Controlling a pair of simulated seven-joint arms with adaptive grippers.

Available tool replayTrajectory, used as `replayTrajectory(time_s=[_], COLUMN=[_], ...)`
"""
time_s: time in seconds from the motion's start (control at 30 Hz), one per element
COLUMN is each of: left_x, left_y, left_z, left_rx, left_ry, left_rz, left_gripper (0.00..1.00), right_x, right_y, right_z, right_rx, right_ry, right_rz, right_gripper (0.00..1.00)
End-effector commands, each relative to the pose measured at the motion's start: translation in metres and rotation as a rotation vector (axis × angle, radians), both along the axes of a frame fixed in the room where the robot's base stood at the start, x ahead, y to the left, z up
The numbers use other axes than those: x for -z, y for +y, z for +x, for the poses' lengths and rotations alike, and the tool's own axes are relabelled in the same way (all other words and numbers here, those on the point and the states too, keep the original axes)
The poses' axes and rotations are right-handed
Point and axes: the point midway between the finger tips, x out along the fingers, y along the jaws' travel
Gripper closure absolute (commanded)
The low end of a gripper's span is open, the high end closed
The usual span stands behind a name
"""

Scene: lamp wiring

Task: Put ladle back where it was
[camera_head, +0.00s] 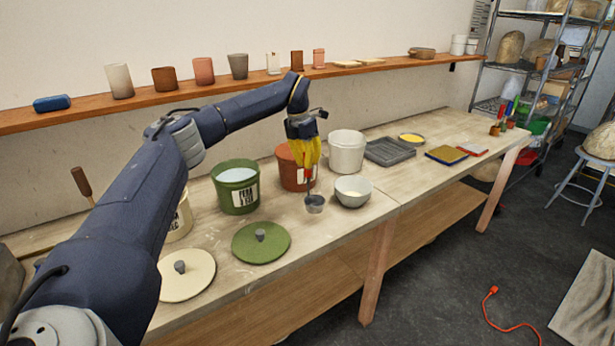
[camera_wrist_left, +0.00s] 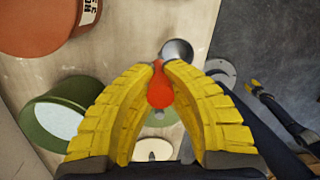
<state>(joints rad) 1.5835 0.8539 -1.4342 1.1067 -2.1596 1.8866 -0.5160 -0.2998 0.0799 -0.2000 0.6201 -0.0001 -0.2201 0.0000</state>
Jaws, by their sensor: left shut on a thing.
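My left gripper (camera_head: 308,160) has its yellow fingers closed on the upright handle of the ladle (camera_head: 314,204). I cannot tell whether the cup touches the table.
A green bucket (camera_head: 238,196), a brown bucket (camera_head: 292,176) and a white bucket (camera_head: 346,157) stand behind the ladle. A green lid (camera_head: 261,247) and a cream lid (camera_head: 186,280) lie in front. A grey tray (camera_head: 390,152) is farther right. A shelf (camera_head: 215,87) runs above.

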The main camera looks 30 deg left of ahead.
Motion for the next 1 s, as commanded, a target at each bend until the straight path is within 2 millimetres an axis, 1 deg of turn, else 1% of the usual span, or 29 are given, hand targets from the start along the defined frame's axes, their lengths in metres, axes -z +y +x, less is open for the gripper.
replayTrajectory(time_s=[0.1,0.27,0.37,0.63,1.0], left_x=[0.007,0.012,0.018,0.05,0.053], left_y=[0.0,0.0,0.0,-0.001,0.0], left_z=[0.0,0.0,0.0,0.0,0.0], left_rx=[0.001,0.0,0.0,0.001,0.0], left_ry=[-0.001,-0.001,0.0,0.0,-0.001], left_rz=[-0.001,-0.001,-0.001,-0.001,-0.001], left_gripper=[1.0,1.0,1.0,1.0,1.0], right_x=[0.0,0.0,0.0,0.0,0.0], right_y=[0.0,0.0,0.0,0.0,0.0], right_z=[0.0,0.0,0.0,0.0,0.0], right_rx=[0.0,0.0,0.0,0.0,0.0], right_ry=[0.0,0.0,0.0,0.0,0.0], right_rz=[0.0,0.0,0.0,0.0,0.0], right_gripper=[0.56,0.56,0.56,0.56,0.56])
